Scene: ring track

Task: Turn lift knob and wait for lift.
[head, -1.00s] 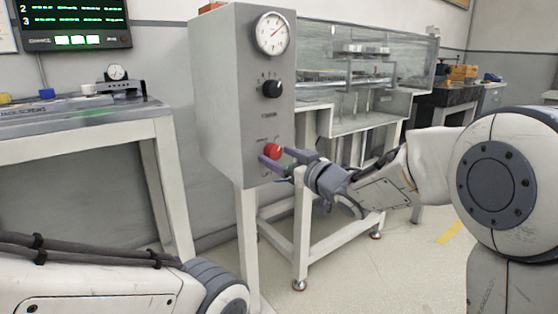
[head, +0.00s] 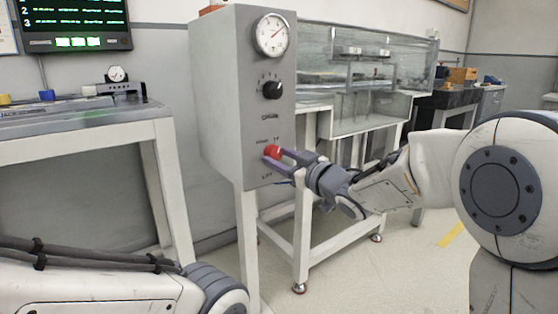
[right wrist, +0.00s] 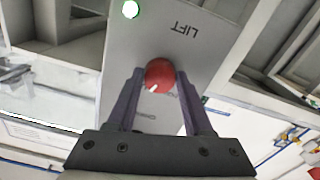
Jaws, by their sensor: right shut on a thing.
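The red lift knob (head: 272,151) is on the lower front of a tall grey control box (head: 218,95). My right gripper (head: 277,156) reaches it from the right, its purple fingers closed on the knob. In the right wrist view the red knob (right wrist: 159,74) sits between the fingertips, with a small white mark on its lower edge. The word LIFT appears upside down above it, beside a lit green lamp (right wrist: 130,9). My left arm lies at the lower left of the head view; its gripper is out of the picture.
A round gauge (head: 272,35) and a black knob (head: 272,90) are higher on the box. A glass tank (head: 365,70) on a white frame stands behind my right arm. A workbench (head: 80,125) is at the left. Floor is clear at the lower right.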

